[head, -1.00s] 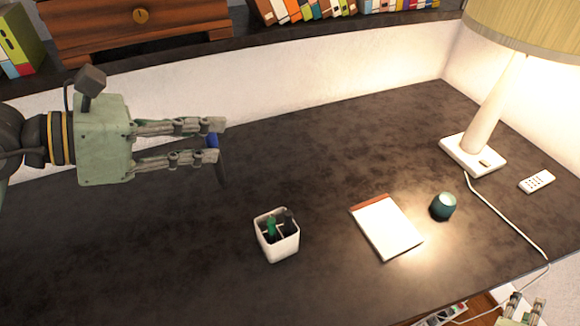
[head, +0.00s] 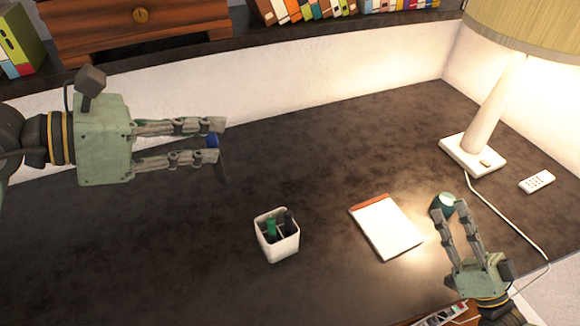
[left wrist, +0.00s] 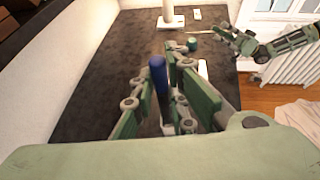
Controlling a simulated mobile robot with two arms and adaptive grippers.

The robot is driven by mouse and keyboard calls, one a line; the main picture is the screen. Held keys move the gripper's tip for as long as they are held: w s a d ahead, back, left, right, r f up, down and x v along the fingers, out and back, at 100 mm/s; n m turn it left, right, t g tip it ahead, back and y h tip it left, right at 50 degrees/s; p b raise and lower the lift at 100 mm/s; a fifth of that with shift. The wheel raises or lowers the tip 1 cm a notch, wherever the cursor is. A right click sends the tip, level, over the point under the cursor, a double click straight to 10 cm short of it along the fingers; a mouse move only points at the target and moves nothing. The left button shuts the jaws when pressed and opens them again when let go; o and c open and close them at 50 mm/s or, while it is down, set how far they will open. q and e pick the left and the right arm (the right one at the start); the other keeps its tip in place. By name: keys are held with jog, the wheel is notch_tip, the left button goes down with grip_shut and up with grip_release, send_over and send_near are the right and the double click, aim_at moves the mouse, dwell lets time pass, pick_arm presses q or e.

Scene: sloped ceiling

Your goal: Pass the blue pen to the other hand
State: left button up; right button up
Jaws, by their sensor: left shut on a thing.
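The blue pen (head: 213,141) is between the fingers of my left gripper (head: 222,142), above the left part of the desk. Its blue end shows between the fingertips and its dark part hangs below them. In the left wrist view the pen (left wrist: 157,75) stands roughly upright between the fingers. My left gripper is shut on it. My right gripper (head: 450,210) is at the right of the desk, its fingers apart and empty. Its fingertips overlap the teal cup in the head view; I cannot tell whether they touch.
A white pen holder (head: 277,243) with green and dark pens stands at the front middle. A notepad (head: 386,228), the teal cup (head: 441,201), a lamp (head: 472,154) with a cord and a remote (head: 537,181) are on the right. The desk's middle is clear.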

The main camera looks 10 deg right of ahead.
jog(key=a+r+n+g+y, duration=0.4)
jog(key=a+r+n+y, duration=0.3)
jog(key=a+n+y, duration=0.6)
jog(key=m+g+h, duration=0.1)
jog(key=m+g, duration=1.4)
jog(key=m, duration=1.7)
send_near(222, 165)
jog(key=x, duration=1.1)
jog(key=shift+w, duration=0.1)
grip_shut()
pick_arm(q)
jog(key=o, duration=0.9)
jog(key=shift+c, duration=0.2)
